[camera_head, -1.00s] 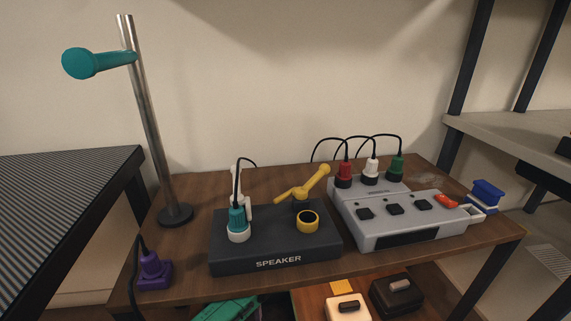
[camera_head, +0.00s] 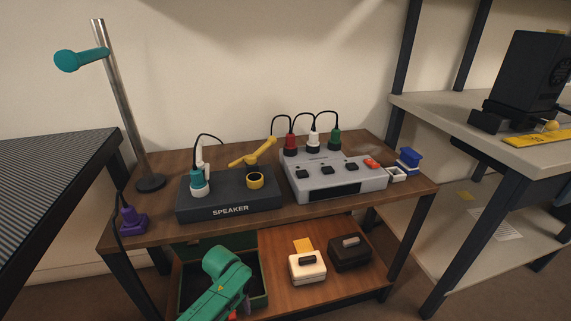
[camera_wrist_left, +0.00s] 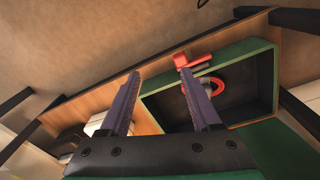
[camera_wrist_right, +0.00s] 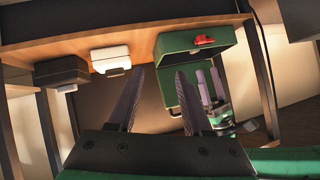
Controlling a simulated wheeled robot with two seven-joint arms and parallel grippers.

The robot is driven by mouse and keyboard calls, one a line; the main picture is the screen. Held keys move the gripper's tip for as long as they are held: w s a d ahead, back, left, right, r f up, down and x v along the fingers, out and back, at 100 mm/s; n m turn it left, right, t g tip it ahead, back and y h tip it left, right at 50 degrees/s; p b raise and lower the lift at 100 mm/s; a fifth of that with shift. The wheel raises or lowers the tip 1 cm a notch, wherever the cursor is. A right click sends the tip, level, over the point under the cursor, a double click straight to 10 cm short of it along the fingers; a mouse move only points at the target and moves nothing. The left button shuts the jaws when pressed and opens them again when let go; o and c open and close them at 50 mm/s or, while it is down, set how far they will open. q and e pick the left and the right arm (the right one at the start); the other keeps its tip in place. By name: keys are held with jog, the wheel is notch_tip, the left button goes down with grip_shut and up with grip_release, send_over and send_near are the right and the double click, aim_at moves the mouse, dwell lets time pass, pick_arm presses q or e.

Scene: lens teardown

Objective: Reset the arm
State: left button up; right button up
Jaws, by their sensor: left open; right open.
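My left arm (camera_head: 222,282) is green and reaches over the dark-lined green box (camera_head: 264,291) on the lower shelf. In the left wrist view my left gripper (camera_wrist_left: 160,72) is open, with the green box (camera_wrist_left: 262,85) ahead to the right. A red ring (camera_wrist_left: 217,88) lies inside the box. My right gripper (camera_wrist_right: 158,73) is open and empty, seen only in its wrist view, with the shelf ahead.
A white box (camera_head: 307,267) and a black box (camera_head: 350,254) sit on the lower shelf. Above, the wooden table (camera_head: 290,215) holds a speaker (camera_head: 229,206), a grey power unit (camera_head: 335,181) and a metal stand (camera_head: 119,100). Dark table legs flank the shelf.

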pick_arm(q)
jog(key=s+a+r+p, duration=0.1)
jog(key=s+a+p, duration=0.3)
jog(key=s+p, duration=0.6)
jog(key=s+a+r+p, duration=0.1)
jog(key=s+a+p, duration=0.3)
jog(key=s+p, duration=0.7)
jog(key=s+a+r+m+p, duration=0.1)
jog(key=s+a+p, duration=0.3)
jog(key=s+p, duration=0.6)
jog(key=s+r, duration=0.1)
jog(key=s, duration=0.3)
jog(key=shift+t, duration=0.4)
pick_arm(e)
jog(key=s+d+r+g+h, duration=0.2)
jog(key=s+d+g+h, duration=0.1)
jog(key=s+d, duration=0.6)
jog(key=s+d+r+g+h, duration=0.2)
jog(key=s+d+g, duration=0.3)
jog(key=s+d, duration=0.4)
jog(key=s+h, duration=0.1)
jog(key=s, duration=0.2)
jog(key=shift+g, duration=0.3)
pick_arm(q)
jog(key=shift+s, duration=0.1)
pick_arm(e)
jog(key=shift+s+d, duration=0.1)
